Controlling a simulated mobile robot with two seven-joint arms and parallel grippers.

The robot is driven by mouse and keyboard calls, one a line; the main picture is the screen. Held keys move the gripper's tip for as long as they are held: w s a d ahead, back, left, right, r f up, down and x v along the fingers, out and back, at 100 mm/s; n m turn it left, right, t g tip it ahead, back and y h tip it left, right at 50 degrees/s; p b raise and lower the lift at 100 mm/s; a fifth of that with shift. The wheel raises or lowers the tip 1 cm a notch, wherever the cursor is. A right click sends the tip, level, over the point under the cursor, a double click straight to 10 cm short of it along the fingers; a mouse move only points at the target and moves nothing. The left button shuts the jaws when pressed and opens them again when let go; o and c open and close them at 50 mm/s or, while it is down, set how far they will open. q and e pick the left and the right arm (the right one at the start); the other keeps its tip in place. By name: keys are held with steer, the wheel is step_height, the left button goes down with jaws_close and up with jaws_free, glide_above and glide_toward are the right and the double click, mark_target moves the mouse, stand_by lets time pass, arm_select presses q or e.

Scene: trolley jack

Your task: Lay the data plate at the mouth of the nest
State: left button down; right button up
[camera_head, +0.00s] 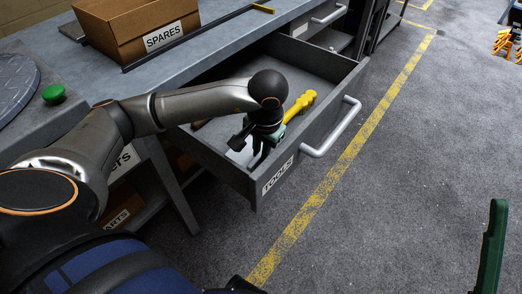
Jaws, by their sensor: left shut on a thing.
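My left arm reaches in from the left, over the open grey drawer (228,178) labelled TOOLS. My left gripper (257,157) points down inside the drawer near its front. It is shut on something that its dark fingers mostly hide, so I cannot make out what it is. A pale flat patch (239,151) shows just left of the fingers; I cannot tell whether it is the data plate. A yellow tool (300,105) lies in the drawer, right beside the gripper. I cannot pick out the nest. My right gripper is not in view.
A cardboard box marked SPARES (131,32) and a green button (53,93) are on the grey bench (195,48). The drawer's bar handle (335,130) juts over the floor. A green upright part (491,245) stands at lower right. The grey floor (415,150) between is clear.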

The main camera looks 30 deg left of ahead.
arm_select(q)
steer(key=c, duration=0.9)
jaws_free()
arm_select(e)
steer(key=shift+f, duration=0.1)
arm_select(q)
steer(key=shift+p, duration=0.3)
step_height(320, 180, up, 5)
steer(key=shift+d+f+p, duration=0.15)
steer(key=shift+f+p, duration=0.05)
steer(key=shift+p, duration=0.6)
steer(key=shift+r, duration=0.65)
step_height(320, 180, up, 6)
steer(key=d+p, duration=0.1)
steer(key=shift+s+r+p, duration=0.2)
steer(key=shift+s+p, duration=0.1)
steer(key=shift+p, duration=0.05)
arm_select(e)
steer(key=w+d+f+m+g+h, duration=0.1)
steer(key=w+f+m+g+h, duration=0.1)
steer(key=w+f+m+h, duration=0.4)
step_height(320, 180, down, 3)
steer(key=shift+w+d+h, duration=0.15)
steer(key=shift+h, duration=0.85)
